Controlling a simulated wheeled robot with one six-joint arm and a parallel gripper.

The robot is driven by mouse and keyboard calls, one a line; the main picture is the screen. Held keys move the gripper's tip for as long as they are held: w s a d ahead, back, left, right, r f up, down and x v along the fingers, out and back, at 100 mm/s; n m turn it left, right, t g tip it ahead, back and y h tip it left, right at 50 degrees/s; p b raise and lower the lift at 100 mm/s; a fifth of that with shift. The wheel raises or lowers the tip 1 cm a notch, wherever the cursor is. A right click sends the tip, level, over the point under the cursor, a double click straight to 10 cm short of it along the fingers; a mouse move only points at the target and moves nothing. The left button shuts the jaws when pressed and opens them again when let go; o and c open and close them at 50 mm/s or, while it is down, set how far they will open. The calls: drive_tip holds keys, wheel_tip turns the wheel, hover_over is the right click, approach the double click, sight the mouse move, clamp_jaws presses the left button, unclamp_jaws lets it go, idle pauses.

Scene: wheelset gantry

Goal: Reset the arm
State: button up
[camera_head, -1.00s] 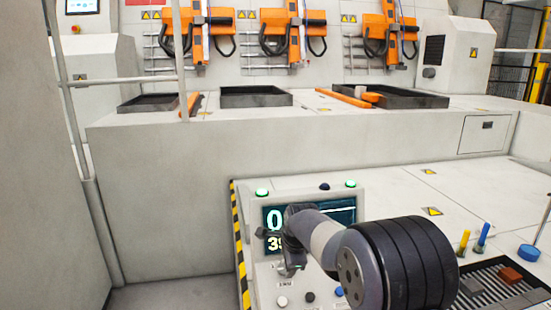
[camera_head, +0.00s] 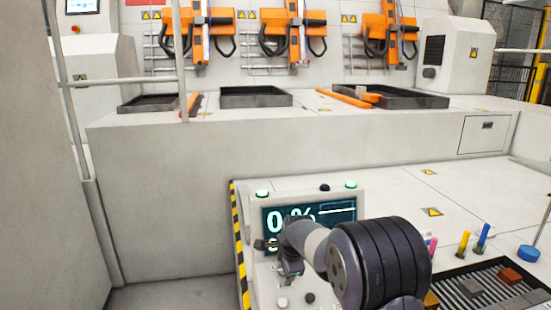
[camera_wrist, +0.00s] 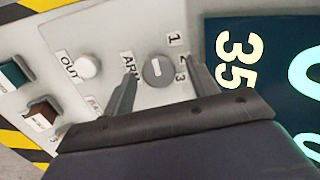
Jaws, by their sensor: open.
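A grey control panel (camera_head: 348,208) with a dark screen (camera_head: 338,218) stands in front of me; the screen reads "0 %". In the wrist view a grey round knob (camera_wrist: 158,71) with a white mark sits beside the label "ARM" and the numbers 1, 2 and 3. My gripper (camera_wrist: 160,60) is open, with one finger on each side of the knob; I cannot tell whether they touch it. A white round button (camera_wrist: 89,67) is labelled "OUT". The head view shows my gripper (camera_head: 290,272) small and partly hidden, low over the panel.
Teal (camera_wrist: 15,75) and brown (camera_wrist: 42,112) square buttons lie beside the "OUT" button. Yellow-black striping (camera_head: 239,245) edges the panel. Black trays and orange machines stand behind.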

drive_tip(key=n, duration=0.4)
drive_tip(key=n+p, duration=0.1)
drive_tip(key=n, duration=0.3)
drive_tip(key=shift+r, duration=0.1)
drive_tip(key=n+p, duration=0.1)
drive_tip(key=n, duration=0.3)
drive_tip(key=shift+a, duration=0.1)
drive_tip(key=n+p, duration=0.1)
drive_tip(key=n, duration=0.3)
drive_tip(key=shift+n, duration=0.3)
drive_tip(key=shift+r+h, duration=0.25)
drive_tip(key=shift+h, duration=0.05)
drive_tip(key=shift+v, duration=1.1)
